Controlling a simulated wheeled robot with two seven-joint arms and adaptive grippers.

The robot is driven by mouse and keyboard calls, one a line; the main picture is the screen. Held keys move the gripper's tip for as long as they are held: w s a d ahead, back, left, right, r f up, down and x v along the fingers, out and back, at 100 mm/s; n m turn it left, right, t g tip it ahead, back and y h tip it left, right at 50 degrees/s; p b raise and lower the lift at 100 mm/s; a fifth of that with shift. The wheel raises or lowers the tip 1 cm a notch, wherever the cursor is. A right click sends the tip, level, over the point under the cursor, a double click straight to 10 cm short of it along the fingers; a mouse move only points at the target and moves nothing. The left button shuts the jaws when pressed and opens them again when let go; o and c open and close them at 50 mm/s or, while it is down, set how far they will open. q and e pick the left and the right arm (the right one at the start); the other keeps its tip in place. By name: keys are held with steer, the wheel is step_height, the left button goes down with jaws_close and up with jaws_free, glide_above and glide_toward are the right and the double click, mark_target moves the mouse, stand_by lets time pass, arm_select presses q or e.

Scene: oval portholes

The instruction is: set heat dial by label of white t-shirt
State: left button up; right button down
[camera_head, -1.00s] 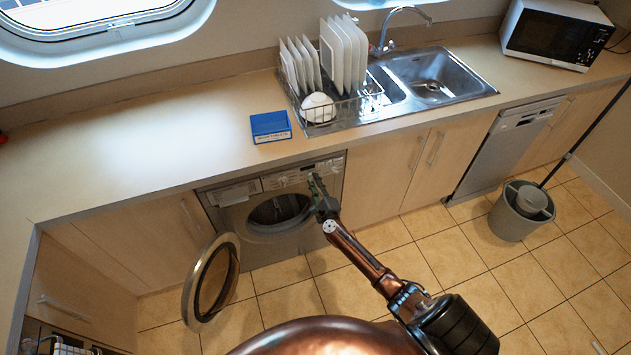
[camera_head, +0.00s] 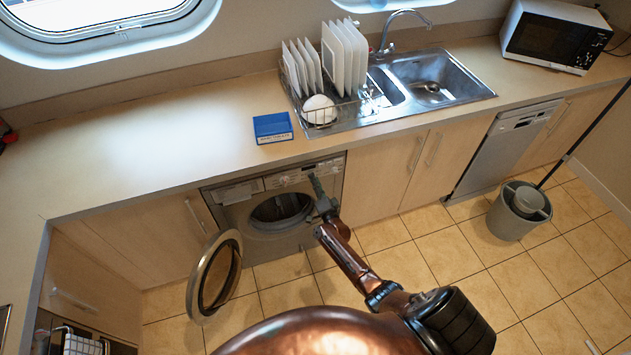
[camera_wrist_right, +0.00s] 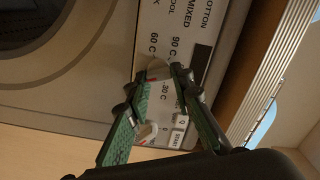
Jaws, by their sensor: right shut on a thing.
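The washing machine (camera_head: 225,196) stands under the counter with its round door (camera_head: 215,275) swung open to the left. In the wrist view its control panel (camera_wrist_right: 190,22) shows the printed words COTTON and MIXED, with 90 C and 60 C beside the dial. My right gripper (camera_wrist_right: 159,76) is shut on the small round pale heat dial (camera_wrist_right: 157,66), one fingertip on each side, partly covering it. In the head view my right gripper (camera_head: 317,190) is at the panel's right part; the dial is too small to make out there. I see no white t-shirt. My left gripper is not in view.
A blue box (camera_head: 272,128) with a label sits on the counter (camera_head: 150,130) above the machine. A dish rack (camera_head: 345,117) with plates and a sink (camera_head: 440,75) are to its right. A grey bucket (camera_head: 515,218) stands on the tiled floor at right.

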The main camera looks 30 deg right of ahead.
steer(key=n, duration=1.8)
steer(key=shift+a+n+p, duration=0.3)
steer(key=shift+p, duration=0.05)
stand_by(0.4)
steer(key=c, duration=1.7)
jaws_free()
steer(key=shift+w, duration=0.1)
